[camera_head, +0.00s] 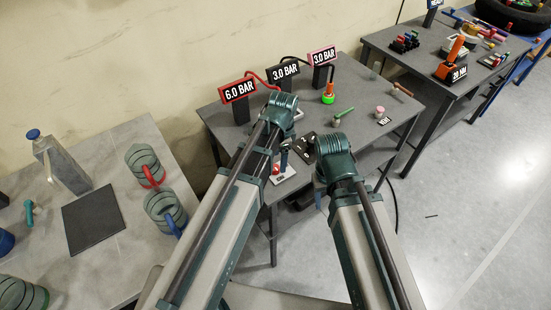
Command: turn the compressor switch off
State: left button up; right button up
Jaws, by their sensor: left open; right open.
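A small pale base (286,178) with a dark label stands at the near edge of the grey table, just right of my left arm. A red round part (276,169) and a dark upright piece with a blue tint rise from it. It looks like the compressor switch, but its label and lever position are too small to read. My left arm covers part of this area. Both my arms reach up from the bottom of the view, their upper joints over the table. The jaws of both grippers are hidden behind my arms, and I see nothing held.
A left bench (130,245) holds striped jars and a dark mat (93,219).

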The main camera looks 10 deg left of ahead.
aim_at(275, 167)
pick_arm(q)
jog(key=w+a+r+m+p, duration=0.1)
jog(key=w+a+r+m, duration=0.1)
jog(key=w+m, duration=0.15)
jog(key=f+b, duration=0.4)
jog(key=w+f+b, duration=0.1)
jog(key=f+b, duration=0.8)
jog(key=f, duration=0.1)
jog(key=shift+w+a+b, duration=0.2)
jog(key=shift+a+b, duration=0.05)
jog(key=shift+b, duration=0.15)
jog(key=shift+r, duration=0.1)
jog(key=shift+n, duration=0.25)
grip_shut()
